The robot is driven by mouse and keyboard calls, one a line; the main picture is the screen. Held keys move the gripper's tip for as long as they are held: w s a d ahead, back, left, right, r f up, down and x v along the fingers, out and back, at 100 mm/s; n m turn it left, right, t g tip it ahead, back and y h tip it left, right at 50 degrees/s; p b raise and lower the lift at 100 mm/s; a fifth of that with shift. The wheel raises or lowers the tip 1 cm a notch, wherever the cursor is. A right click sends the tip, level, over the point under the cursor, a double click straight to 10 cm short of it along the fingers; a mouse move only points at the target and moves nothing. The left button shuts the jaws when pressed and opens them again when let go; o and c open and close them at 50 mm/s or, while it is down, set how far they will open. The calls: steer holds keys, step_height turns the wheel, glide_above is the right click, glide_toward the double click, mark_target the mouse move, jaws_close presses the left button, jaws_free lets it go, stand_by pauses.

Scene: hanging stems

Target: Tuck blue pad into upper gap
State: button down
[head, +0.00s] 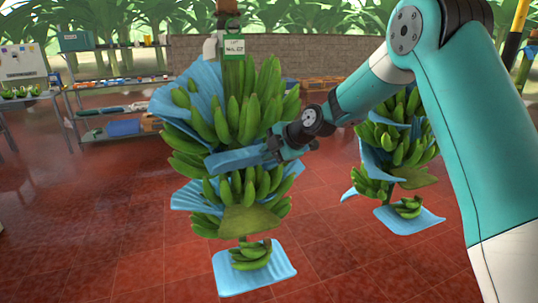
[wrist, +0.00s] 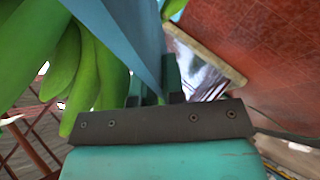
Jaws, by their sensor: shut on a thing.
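A green banana bunch (head: 240,105) hangs in the middle of the head view. My gripper (head: 274,152) is at its right front side, shut on a blue pad (head: 238,159). The pad reaches left across the bunch, between upper and lower bananas; how deep it sits in the gap is hidden. In the wrist view, the blue pad (wrist: 132,32) runs down between the fingers of my gripper (wrist: 154,88), with bananas (wrist: 65,60) to its left. Other blue sheets show at the bunch's upper left (head: 192,82), lower down (head: 186,197) and at the bottom (head: 228,276).
A second bunch (head: 400,140) with blue sheets hangs at the right, behind my arm. A metal shelf (head: 110,110) stands at the back left. A tag (head: 234,46) hangs at the bunch's top. The red tiled floor is clear at the front left.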

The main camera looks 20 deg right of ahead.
steer(key=c, duration=1.1)
jaws_free()
steer(key=shift+c, duration=0.2)
steer(key=shift+d, duration=0.1)
steer(key=b+v, duration=0.5)
steer(key=v, duration=1.2)
steer(key=s+a+f+m+g, duration=0.4)
steer(key=s+a+m, duration=0.2)
steer(key=s+a, duration=0.7)
steer(key=s+a+f+m+g+h, duration=0.1)
steer(key=s+f+m+g, duration=0.1)
steer(key=s, duration=0.6)
steer(key=s+a+f+m+g, duration=0.1)
steer(key=s+f+m, duration=0.3)
steer(key=s, duration=0.5)
steer(key=shift+a+f+m+g+h, duration=0.4)
steer(key=shift+a+m, duration=0.4)
steer(key=shift+m, duration=0.4)
steer(key=shift+s, duration=0.15)
